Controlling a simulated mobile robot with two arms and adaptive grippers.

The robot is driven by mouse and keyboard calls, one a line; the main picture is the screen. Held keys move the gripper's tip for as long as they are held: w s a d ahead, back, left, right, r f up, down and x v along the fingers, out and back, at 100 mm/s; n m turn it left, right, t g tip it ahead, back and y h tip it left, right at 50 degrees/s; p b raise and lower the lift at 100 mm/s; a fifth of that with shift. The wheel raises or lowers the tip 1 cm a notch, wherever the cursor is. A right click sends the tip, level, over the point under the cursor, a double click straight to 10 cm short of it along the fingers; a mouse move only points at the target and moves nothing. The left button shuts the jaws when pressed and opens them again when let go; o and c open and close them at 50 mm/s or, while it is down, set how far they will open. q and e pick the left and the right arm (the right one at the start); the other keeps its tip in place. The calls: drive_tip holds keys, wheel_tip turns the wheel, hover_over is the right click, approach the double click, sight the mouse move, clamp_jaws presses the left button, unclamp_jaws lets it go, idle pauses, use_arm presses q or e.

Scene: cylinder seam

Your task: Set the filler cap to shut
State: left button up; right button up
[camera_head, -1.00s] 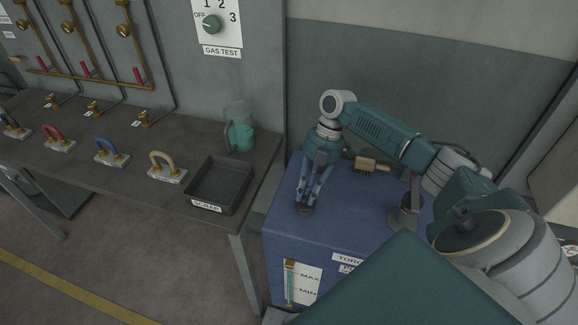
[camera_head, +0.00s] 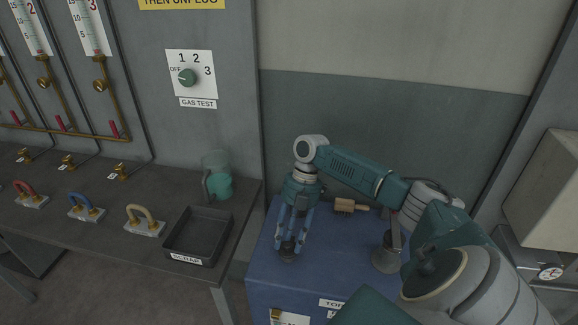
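The filler cap (camera_head: 288,254) looks like a small dark round piece on top of the blue tank (camera_head: 335,272), near its left side. My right gripper (camera_head: 289,245) points down over it, with its blue fingers apart on either side of the cap. The fingers partly hide the cap, and I cannot tell whether they touch it or which way it is turned. My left gripper is not in view.
A wooden-handled brush (camera_head: 350,206) and a grey cylindrical fitting (camera_head: 387,257) are on the tank. A gas test dial (camera_head: 187,77) is on the wall.

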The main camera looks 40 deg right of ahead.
drive_tip(key=shift+d+r, duration=0.1)
drive_tip(key=v, duration=1.1)
drive_tip(key=shift+r, duration=0.4)
